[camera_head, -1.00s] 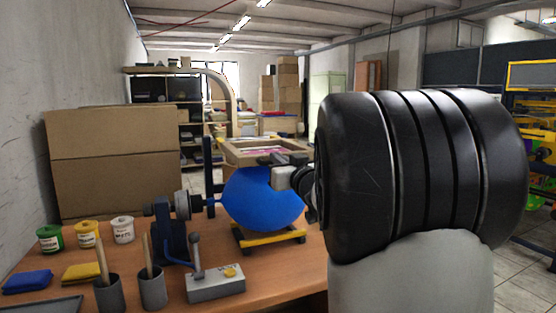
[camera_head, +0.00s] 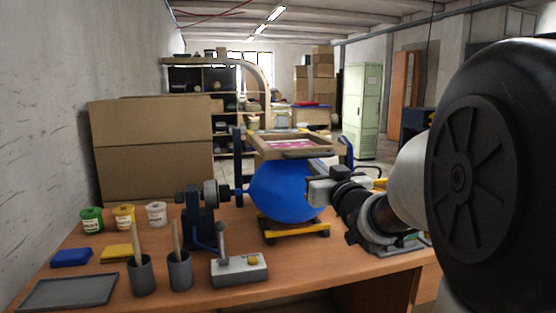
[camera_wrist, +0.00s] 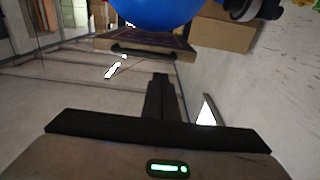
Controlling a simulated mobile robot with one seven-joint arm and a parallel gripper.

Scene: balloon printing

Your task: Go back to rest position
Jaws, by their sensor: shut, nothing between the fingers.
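My gripper (camera_head: 312,191) is at the right side of the blue balloon (camera_head: 285,192) in the head view. Its fingers are shut with nothing between them; in the wrist view the closed fingers (camera_wrist: 158,95) form one dark bar. The balloon sits above a yellow-edged stand (camera_head: 292,230) on the wooden table, with a wooden-framed screen (camera_head: 298,146) over it. The balloon also shows at the top of the wrist view (camera_wrist: 155,10). Whether the gripper touches the balloon or screen I cannot tell.
The table (camera_head: 110,278) also holds paint cans (camera_head: 123,217), folded cloths (camera_head: 71,257), two grey cups (camera_head: 141,274), a grey tray (camera_head: 68,292) and a lever box (camera_head: 240,268). A cardboard box (camera_head: 155,150) stands behind. My large black arm link blocks the right side.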

